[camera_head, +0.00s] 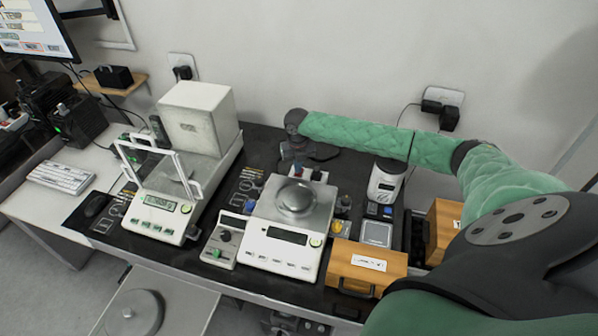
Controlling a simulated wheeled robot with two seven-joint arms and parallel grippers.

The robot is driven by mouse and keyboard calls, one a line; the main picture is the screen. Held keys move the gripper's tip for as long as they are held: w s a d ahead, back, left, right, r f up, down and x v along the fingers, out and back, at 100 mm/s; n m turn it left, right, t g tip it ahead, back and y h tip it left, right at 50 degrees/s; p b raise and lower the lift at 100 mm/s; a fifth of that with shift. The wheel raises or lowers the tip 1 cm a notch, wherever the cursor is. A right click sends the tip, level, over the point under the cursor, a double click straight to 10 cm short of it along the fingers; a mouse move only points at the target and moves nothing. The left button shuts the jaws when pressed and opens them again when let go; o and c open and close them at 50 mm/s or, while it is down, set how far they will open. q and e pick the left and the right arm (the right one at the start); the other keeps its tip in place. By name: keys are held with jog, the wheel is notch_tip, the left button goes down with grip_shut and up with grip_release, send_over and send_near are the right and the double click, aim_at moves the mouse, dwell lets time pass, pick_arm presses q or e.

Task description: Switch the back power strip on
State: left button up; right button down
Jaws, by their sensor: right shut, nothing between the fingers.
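A small whitish block (318,175) with blue and red bits shows behind the middle balance. It may be the back power strip, but it is mostly hidden and its switch state cannot be made out. My right arm, in a green sleeve, reaches across the back of the black table from the right. My right gripper (298,163) points down at the back of the table, just left of and close to this block. It is shut and holds nothing. I cannot tell whether its tips touch anything. My left gripper is out of view.
The middle balance (282,235) with a round metal pan stands in front of the gripper. An analytical balance (160,212) with a glass shield stands left. Wooden boxes (366,263), a white device (385,183) and a small scale (376,233) crowd the right. The wall (330,60) rises close behind.

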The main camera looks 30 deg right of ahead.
jog(key=shift+f, duration=0.6)
dwell(0.4)
jog(key=shift+r, duration=0.1)
jog(key=shift+r+p, duration=2.45)
jog(key=shift+r, duration=0.95)
